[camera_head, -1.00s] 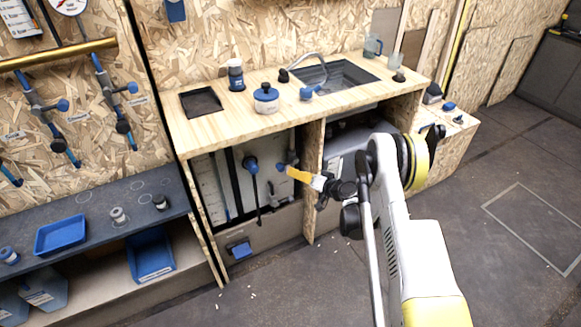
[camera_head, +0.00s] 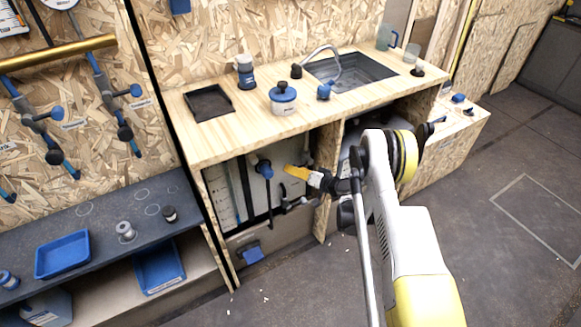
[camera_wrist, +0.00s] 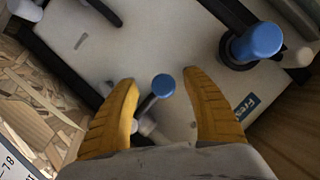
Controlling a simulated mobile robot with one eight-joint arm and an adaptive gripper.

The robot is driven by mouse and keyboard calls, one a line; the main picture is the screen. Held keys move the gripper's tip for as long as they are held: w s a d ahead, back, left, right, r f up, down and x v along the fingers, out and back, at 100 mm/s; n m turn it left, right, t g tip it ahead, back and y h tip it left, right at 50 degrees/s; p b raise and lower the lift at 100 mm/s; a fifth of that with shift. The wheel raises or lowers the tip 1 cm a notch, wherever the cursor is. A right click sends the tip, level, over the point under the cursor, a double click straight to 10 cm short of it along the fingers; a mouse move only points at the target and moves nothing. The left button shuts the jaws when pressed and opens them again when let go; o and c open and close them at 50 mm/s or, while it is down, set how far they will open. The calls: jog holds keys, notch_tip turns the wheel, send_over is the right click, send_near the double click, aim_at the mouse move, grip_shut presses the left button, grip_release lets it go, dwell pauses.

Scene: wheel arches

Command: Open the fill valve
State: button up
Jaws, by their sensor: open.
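My gripper (camera_head: 290,169) reaches into the open left bay under the wooden counter, its yellow fingers pointing left. In the wrist view my gripper (camera_wrist: 161,78) is open, with one finger on each side of a small blue knob (camera_wrist: 163,86) on a dark stem. A gap shows on both sides of the knob. A larger blue knob (camera_wrist: 255,42) on a dark pipe stands outside the right finger. A blue knob (camera_head: 264,168) also shows left of my gripper in the head view. No readable label tells which is the fill valve.
The pale tank panel (camera_wrist: 150,40) carries a partly hidden label (camera_wrist: 246,107) reading "Fre". The counter (camera_head: 225,135) above and the bay's divider (camera_head: 326,190) on the right bound the space. A blue clip-like part (camera_head: 252,254) sits low in front.

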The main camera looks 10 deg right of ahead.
jog(key=shift+s, duration=0.15)
grip_shut()
